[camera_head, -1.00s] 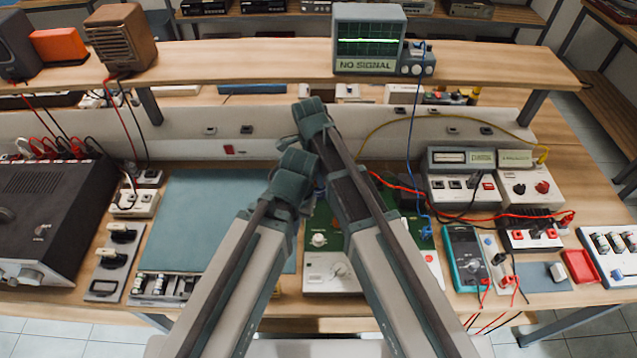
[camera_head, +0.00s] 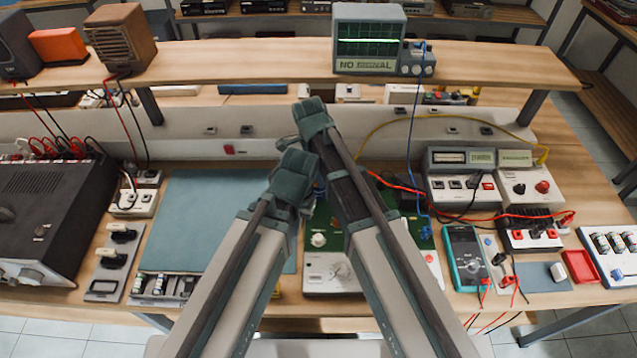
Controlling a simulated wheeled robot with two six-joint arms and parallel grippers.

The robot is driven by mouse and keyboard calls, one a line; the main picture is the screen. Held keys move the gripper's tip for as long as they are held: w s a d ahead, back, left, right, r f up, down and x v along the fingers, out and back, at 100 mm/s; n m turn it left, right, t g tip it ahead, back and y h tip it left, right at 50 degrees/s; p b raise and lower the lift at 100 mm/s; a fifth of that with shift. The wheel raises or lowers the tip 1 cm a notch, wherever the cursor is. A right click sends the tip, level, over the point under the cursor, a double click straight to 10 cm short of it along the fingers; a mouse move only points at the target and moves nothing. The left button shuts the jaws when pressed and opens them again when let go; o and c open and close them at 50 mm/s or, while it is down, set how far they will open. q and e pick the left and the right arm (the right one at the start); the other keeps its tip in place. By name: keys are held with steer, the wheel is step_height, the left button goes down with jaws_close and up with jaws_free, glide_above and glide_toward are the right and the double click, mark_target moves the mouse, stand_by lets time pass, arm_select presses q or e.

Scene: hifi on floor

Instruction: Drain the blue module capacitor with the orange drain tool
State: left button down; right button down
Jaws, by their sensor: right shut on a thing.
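My left gripper is hidden behind my left arm. I cannot identify the orange drain tool.
A blue-grey mat (camera_head: 215,215) lies clear at left, beside a black amplifier (camera_head: 45,215). A teal multimeter (camera_head: 466,259), a red tray (camera_head: 579,267) and meter boxes (camera_head: 462,185) with cables stand at right. A shelf (camera_head: 250,64) with an oscilloscope (camera_head: 368,40) spans the back.

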stand_by(0.5)
step_height(320, 180, up, 8)
steer(key=p, duration=0.8)
steer(key=shift+f, duration=0.1)
stand_by(0.6)
